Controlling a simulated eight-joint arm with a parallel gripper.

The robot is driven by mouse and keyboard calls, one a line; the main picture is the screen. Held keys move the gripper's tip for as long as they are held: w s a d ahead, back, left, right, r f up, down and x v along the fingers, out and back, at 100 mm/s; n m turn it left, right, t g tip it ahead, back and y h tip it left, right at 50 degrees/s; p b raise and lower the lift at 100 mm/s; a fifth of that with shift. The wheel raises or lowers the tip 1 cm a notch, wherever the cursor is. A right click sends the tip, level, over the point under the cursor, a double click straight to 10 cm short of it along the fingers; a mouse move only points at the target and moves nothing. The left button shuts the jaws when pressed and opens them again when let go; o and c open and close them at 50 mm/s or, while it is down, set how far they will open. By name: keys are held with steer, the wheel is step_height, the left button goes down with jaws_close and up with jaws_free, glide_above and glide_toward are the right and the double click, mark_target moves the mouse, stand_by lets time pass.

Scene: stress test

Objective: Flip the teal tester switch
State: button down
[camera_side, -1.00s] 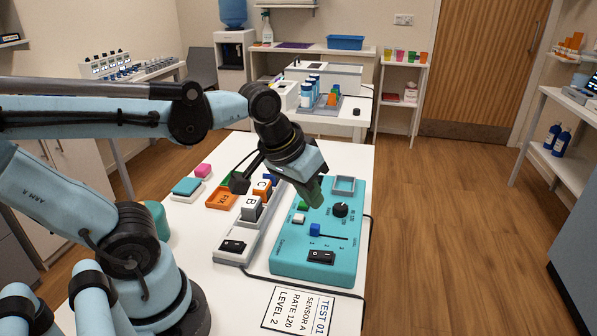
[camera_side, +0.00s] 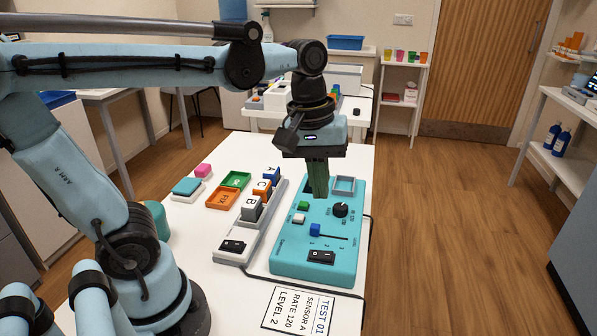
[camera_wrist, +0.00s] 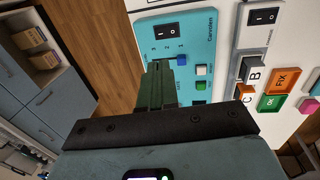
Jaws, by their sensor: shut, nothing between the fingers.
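The teal tester (camera_side: 288,255) lies on the white table with its black rocker switch (camera_side: 321,257) at the near end. The switch also shows in the wrist view (camera_wrist: 166,31), at the top of the teal panel (camera_wrist: 195,50). A blue slider knob (camera_side: 315,230), a black dial (camera_side: 341,210), a green button (camera_side: 303,206) and a white button (camera_side: 298,219) are on the same panel. My gripper (camera_side: 318,194) points down above the far part of the tester, its green fingers shut and empty. In the wrist view the fingers (camera_wrist: 160,68) hide the dial.
A grey-white strip (camera_side: 232,256) with another black rocker switch (camera_side: 233,246) and lettered blocks (camera_side: 251,207) stands left of the tester. A card (camera_side: 298,310) reads TEST 01, SENSOR A, RATE 120, LEVEL 2.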

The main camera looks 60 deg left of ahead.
mark_target(332, 254)
steer(key=f, duration=0.4)
steer(key=w+d+f, duration=0.1)
steer(key=f, duration=0.8)
steer(key=shift+w+d, duration=0.15)
steer(key=shift+w+d+f+g+y, duration=0.2)
steer(key=shift+f+g+y, duration=0.2)
steer(key=shift+f, duration=0.05)
steer(key=shift+w+d+f, duration=0.15)
steer(key=shift+w, duration=0.1)
